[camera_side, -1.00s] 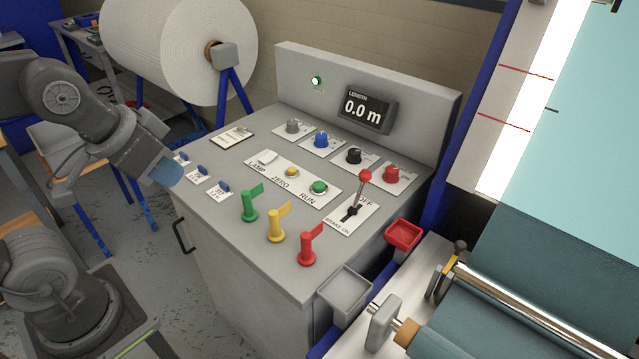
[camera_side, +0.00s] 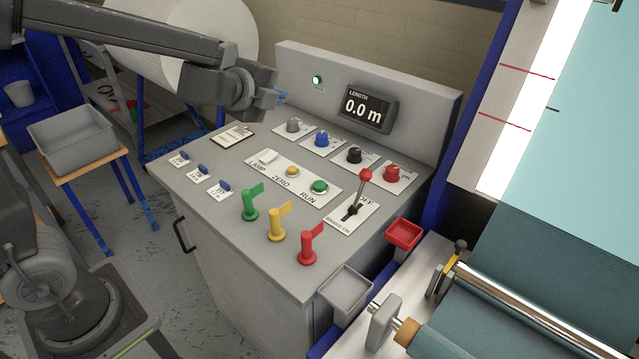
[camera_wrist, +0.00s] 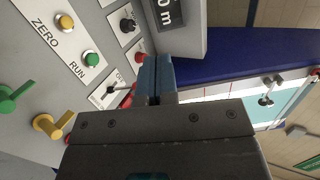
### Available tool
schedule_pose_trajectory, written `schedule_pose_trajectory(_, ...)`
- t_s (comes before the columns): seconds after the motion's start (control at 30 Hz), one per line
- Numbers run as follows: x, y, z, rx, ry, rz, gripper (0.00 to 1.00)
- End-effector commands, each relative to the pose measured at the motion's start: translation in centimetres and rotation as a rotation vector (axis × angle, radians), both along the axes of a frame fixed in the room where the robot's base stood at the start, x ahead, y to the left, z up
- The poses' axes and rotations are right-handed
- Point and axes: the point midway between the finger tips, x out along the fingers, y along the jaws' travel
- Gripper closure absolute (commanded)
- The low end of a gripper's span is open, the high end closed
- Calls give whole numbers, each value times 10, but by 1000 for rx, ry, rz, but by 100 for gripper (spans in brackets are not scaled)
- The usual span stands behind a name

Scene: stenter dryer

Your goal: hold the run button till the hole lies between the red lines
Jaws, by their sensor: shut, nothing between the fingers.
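The green run button (camera_side: 319,187) sits on a white strip on the grey console top; it also shows in the wrist view (camera_wrist: 91,59). My gripper (camera_side: 281,97) is above the console's back edge, behind and well above the button, touching nothing visible. Its blue fingers (camera_wrist: 155,77) are together and empty. Two red lines, the upper (camera_side: 527,72) and the lower (camera_side: 505,122), mark a bright white strip beside the pale teal cloth (camera_side: 590,130). A short dark mark (camera_side: 551,109) lies between their heights at the cloth's edge. I see no hole in the visible cloth.
The length display (camera_side: 364,109) reads 0.0 m, and a green lamp (camera_side: 318,80) is lit. A red-knobbed brake lever (camera_side: 365,175) stands right of the run button. Green, yellow and red flag handles (camera_side: 277,225) stand in front. The yellow zero button (camera_side: 292,172) is close by.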

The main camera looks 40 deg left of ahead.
Motion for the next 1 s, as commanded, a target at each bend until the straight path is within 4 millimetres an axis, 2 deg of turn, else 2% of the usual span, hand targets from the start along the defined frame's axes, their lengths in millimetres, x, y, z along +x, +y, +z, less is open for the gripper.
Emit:
schedule_pose_trajectory(0.03, 13, -6, -9, 64, 18, -84, 100)
schedule_pose_trajectory(0.2, 44, -26, -40, 278, 86, -373, 100)
schedule_pose_trajectory(0.4, 63, -40, -80, 472, 183, -651, 100)
schedule_pose_trajectory(0.5, 67, -43, -93, 534, 219, -738, 100)
schedule_pose_trajectory(0.7, 69, -45, -104, 586, 251, -812, 100)
schedule_pose_trajectory(1.0, 69, -45, -104, 587, 252, -813, 100)
